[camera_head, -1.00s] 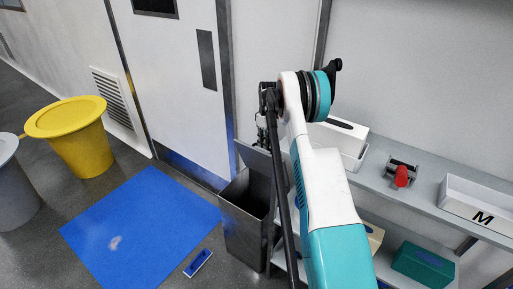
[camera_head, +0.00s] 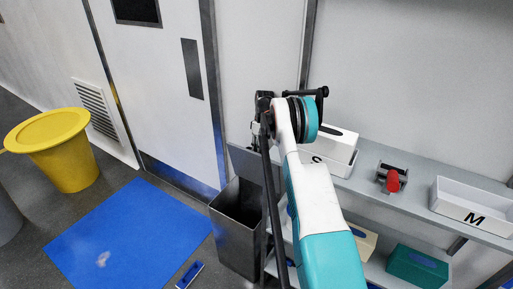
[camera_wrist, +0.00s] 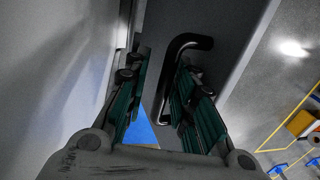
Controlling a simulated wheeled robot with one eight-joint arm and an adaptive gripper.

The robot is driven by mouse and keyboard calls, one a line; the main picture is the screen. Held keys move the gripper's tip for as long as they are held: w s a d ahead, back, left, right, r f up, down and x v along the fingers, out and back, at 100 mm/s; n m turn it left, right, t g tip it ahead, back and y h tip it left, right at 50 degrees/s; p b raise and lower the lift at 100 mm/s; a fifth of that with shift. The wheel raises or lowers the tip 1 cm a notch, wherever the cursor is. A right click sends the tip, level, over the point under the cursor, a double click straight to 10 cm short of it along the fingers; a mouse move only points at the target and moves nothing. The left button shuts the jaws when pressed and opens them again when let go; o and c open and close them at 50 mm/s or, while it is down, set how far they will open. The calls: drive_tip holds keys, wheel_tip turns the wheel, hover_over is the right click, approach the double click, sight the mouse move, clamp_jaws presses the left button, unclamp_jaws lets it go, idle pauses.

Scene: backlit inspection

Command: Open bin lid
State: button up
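The bin (camera_head: 237,235) is a dark grey open-topped box on the floor by the door. Its lid (camera_head: 241,160) is raised, standing up steeply at the back of the opening, and the dark inside shows. My arm hides the right part of the bin and lid. My gripper (camera_head: 257,138) is at the upper edge of the lid, small and partly hidden there. In the wrist view my gripper (camera_wrist: 162,62) has its fingers apart. A black bent handle (camera_wrist: 188,42) on a grey panel lies at the right finger, partly behind it; I cannot tell whether they touch.
A shelf (camera_head: 355,188) at the right holds white boxes (camera_head: 470,205) and a red item (camera_head: 392,181). A teal box (camera_head: 417,266) sits below. A blue mat (camera_head: 125,235) lies in front of the door (camera_head: 160,80). A yellow bin (camera_head: 62,150) stands at left.

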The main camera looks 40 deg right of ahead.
drive_tip(key=shift+r, duration=0.2)
drive_tip(key=shift+w+r, duration=0.1)
drive_tip(key=shift+r, duration=0.3)
wheel_tip(320, 180, up, 9)
drive_tip(key=shift+r, duration=0.1)
idle(0.6)
